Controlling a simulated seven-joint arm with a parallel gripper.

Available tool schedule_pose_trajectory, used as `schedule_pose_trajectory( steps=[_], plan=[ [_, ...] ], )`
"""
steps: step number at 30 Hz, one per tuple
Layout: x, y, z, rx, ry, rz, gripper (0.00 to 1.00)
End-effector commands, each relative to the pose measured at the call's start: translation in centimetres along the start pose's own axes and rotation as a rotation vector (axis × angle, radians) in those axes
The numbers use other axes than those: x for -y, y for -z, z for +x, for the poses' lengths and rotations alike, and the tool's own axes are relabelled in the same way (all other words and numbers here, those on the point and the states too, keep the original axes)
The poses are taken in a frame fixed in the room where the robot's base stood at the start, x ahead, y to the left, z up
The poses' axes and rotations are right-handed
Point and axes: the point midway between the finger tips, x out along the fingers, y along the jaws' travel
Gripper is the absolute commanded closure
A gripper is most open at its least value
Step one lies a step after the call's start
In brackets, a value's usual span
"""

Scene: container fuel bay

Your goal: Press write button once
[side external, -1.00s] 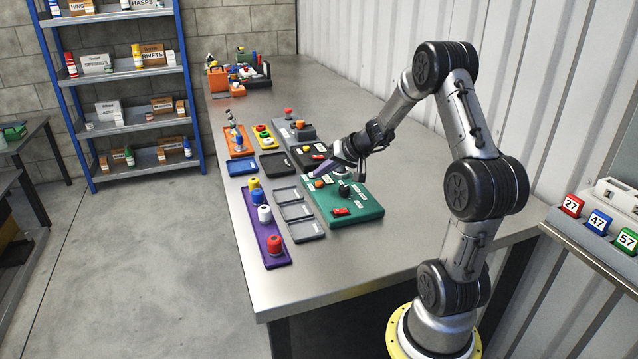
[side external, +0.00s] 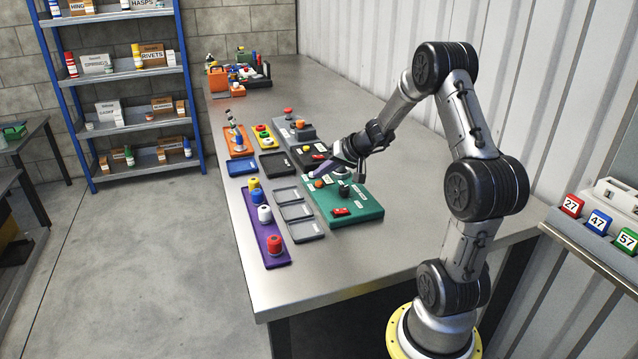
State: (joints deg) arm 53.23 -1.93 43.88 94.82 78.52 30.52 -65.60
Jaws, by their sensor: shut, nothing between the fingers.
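A green panel (side external: 352,216) lies on the steel bench and carries several controls with small white labels too small to read. They include an orange button (side external: 319,183), a dark knob (side external: 344,190) and a red switch (side external: 341,211). I cannot tell which one is the write button. My gripper (side external: 314,174) is shut and empty, its fingers pointing left and down over the back left part of the green panel, close to the orange button. I cannot tell whether the fingertips touch anything.
Grey trays (side external: 296,212) and a purple tray (side external: 274,254) with coloured knobbed pieces lie left of the green panel. An orange tray (side external: 240,151) and a grey box (side external: 303,133) lie farther back. The bench's front right is clear.

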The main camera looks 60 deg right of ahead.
Motion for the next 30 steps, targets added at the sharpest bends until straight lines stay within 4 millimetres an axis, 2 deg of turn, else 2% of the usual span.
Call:
schedule_pose_trajectory(
  steps=[30],
  plan=[
    [-0.57,-0.55,0.78,-0.001,0.0,0.0,1.0]
  ],
)
